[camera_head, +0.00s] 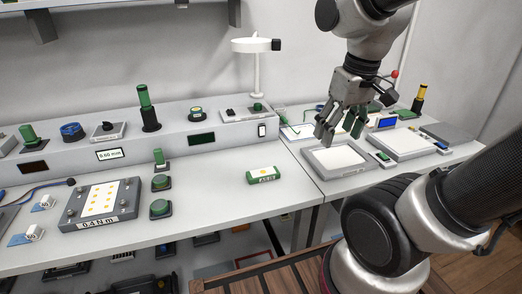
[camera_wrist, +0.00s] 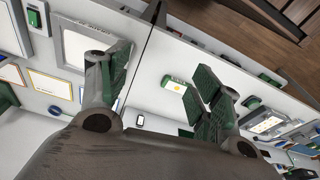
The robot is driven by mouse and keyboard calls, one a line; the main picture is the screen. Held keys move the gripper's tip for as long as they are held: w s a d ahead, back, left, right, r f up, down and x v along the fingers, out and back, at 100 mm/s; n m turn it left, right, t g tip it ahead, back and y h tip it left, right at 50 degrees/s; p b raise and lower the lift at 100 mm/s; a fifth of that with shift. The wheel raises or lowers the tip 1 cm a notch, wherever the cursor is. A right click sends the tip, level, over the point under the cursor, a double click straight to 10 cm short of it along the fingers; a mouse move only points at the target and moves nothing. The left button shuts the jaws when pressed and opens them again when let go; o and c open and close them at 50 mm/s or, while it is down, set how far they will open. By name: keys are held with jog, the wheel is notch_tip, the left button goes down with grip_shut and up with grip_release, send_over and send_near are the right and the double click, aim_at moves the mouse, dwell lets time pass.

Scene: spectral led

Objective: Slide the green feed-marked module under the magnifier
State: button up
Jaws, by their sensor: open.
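The green module (camera_head: 265,175) lies on the bench near its front edge. It has a white top with a yellow dot and a front label too small to read surely. In the wrist view the module (camera_wrist: 177,86) shows beyond the fingers, near the right one. The magnifier (camera_head: 256,45), with a white round head on a thin white post, stands on the raised ledge behind the module. My gripper (camera_head: 340,128) is open and empty, above a white-topped tray right of the module. In the wrist view my gripper (camera_wrist: 160,78) has its fingers wide apart.
A grey tray (camera_head: 336,171) lies under my gripper. A grey plate with yellow dots (camera_head: 100,220) and two green buttons (camera_head: 160,208) stand left of the module. The raised ledge (camera_head: 60,172) carries several devices. Bench around the module is clear.

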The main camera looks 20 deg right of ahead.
jog(key=w+a+f+n+g, duration=0.3)
jog(key=w+a+f+n, duration=0.6)
jog(key=w+f, duration=0.2)
jog(key=n, duration=0.5)
send_over(263, 171)
jog(key=s, duration=0.1)
jog(key=shift+d+f+t, duration=0.1)
jog(key=shift+f+t, duration=0.2)
jog(key=shift+f, duration=0.45)
jog(key=n, duration=0.2)
jog(key=shift+w+a+n, duration=0.2)
jog(key=shift+w+n, duration=0.1)
jog(key=shift+w, duration=0.05)
jog(key=shift+f, duration=3.85)
jog(key=shift+w, duration=0.1)
jog(key=c, duration=1.1)
